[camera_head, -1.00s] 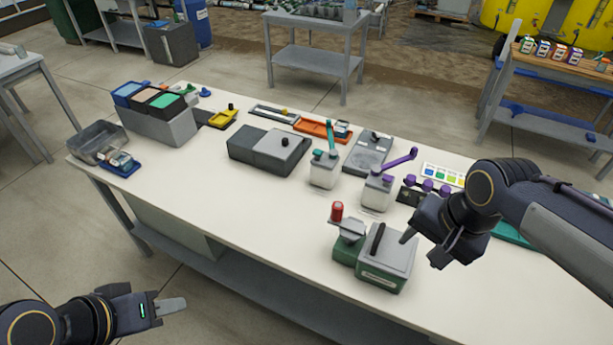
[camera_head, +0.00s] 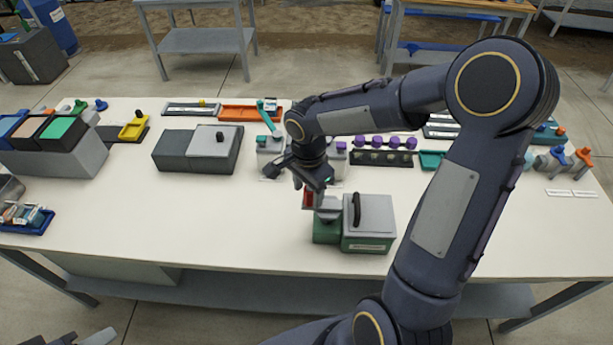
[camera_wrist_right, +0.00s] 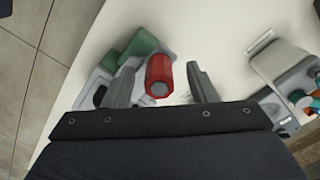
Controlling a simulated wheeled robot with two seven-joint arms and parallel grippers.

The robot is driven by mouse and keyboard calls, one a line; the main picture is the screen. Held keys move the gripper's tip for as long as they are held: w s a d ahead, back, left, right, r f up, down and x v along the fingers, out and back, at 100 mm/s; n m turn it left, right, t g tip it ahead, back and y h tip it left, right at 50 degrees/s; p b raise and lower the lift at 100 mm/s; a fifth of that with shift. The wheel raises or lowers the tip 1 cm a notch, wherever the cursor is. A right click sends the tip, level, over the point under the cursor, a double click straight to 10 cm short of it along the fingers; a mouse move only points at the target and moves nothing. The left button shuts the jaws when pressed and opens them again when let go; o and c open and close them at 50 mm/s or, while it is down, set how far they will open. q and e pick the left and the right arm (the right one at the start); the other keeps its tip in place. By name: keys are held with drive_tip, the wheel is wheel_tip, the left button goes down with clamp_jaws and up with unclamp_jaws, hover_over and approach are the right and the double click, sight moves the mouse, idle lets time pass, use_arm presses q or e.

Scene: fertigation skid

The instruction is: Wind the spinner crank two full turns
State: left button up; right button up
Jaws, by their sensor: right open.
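The spinner is a green and grey box (camera_head: 372,228) with a grey lid and black handle, near the table's front edge. At its left is a low grey crank part with an upright red knob (camera_head: 308,199). My right gripper (camera_head: 311,186) is above the knob, pointing down. In the right wrist view the red knob (camera_wrist_right: 159,77) stands between the open fingers, with a visible gap on each side. The crank arm is partly hidden by the gripper in the head view. My left gripper (camera_head: 80,339) is cut off at the bottom left edge.
Behind my right gripper are white dispensers with teal (camera_head: 268,143) and purple tops, partly covered by my arm. A grey box (camera_head: 213,141) stands further left. A rack with purple knobs (camera_head: 385,142) is behind the spinner. The table front left of the spinner is clear.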

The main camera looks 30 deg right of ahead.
drive_tip(key=shift+f, duration=0.9)
drive_tip(key=shift+c, duration=0.3)
drive_tip(key=c, duration=0.9)
drive_tip(key=o, duration=0.3)
drive_tip(key=shift+d, duration=0.1)
drive_tip(key=shift+c, duration=0.9)
